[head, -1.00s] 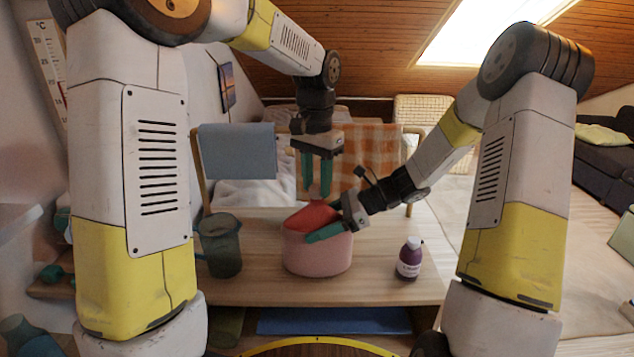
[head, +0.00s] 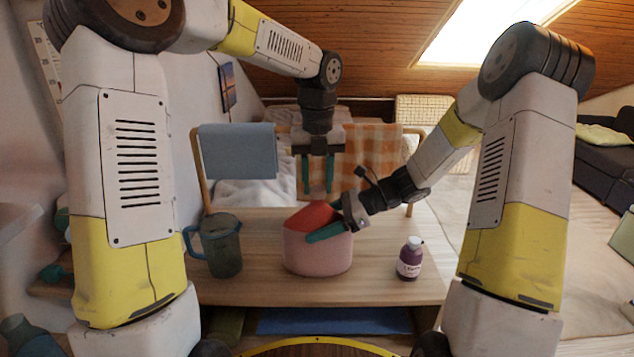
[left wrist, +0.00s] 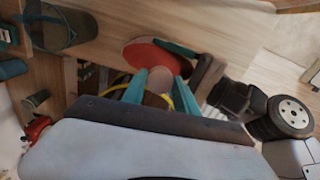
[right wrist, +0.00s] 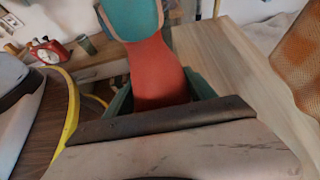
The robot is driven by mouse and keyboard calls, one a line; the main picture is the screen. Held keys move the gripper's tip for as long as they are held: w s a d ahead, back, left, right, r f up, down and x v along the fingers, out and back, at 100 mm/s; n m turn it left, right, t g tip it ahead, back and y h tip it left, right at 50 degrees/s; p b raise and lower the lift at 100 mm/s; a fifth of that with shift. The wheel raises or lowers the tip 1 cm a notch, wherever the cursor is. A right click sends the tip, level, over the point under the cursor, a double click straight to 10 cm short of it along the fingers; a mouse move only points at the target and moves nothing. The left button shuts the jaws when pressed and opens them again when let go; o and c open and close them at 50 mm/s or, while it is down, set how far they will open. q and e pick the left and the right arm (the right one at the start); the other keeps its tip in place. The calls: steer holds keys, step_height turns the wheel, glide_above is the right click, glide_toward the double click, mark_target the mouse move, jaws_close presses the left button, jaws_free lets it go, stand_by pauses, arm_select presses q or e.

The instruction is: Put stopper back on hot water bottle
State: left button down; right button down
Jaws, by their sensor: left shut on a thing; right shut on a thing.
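The hot water bottle stands on the wooden table, with a red upper part (head: 311,215) and a wide pink lower part (head: 318,260). Its red part also fills the middle of the right wrist view (right wrist: 157,75). My right gripper (head: 325,232) is shut on this red part from the right. My left gripper (head: 317,188) points straight down above the bottle, apart from it. In the left wrist view, a pale pinkish round piece, apparently the stopper (left wrist: 171,61), sits between its fingertips. The head view does not show that piece clearly. The bottle's mouth is hard to make out.
Behind the table is a wooden rack with a blue cloth (head: 237,150) and an orange checked cloth (head: 365,150). The table front is clear.

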arm_select(q)
steer(key=m, duration=0.8)
steer(key=shift+s+d+f, duration=0.1)
steer(key=shift+f, duration=0.2)
steer(key=m, duration=0.3)
steer(key=shift+s+d+f+m, duration=0.25)
steer(key=shift+s+f+m, duration=0.05)
steer(key=shift+r+m, duration=0.15)
steer(key=shift+m, duration=0.15)
steer(key=shift+w+a+r, duration=0.15)
steer(key=shift+w+r, duration=0.1)
steer(key=shift+r, duration=0.2)
steer(key=c, duration=1)
jaws_free()
steer(key=shift+r, duration=0.1)
steer(key=shift+o, duration=0.2)
steer(key=shift+w, duration=0.1)
